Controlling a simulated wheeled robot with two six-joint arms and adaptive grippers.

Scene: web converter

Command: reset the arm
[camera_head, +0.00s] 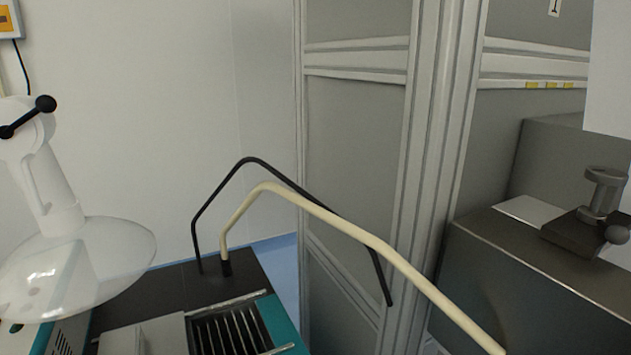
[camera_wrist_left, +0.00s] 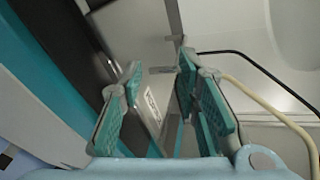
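My left gripper (camera_wrist_left: 158,72) shows in the left wrist view, with teal pads on its fingers. The fingers stand apart and nothing is held between them. Behind them lies a grey metal plate with a label (camera_wrist_left: 152,104). Neither gripper shows in the head view. A white jointed arm (camera_head: 45,180) with a clear dome hood (camera_head: 85,265) stands at the left of the head view; I cannot tell whether it is the arm the task names.
A black and teal machine (camera_head: 180,280) has slots at lower centre. A black bent tube (camera_head: 222,182) and a cream one (camera_head: 335,220) arch over it toward the right. A grey framed panel (camera_head: 355,130) stands behind. A dark grey machine (camera_head: 500,285) fills the right.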

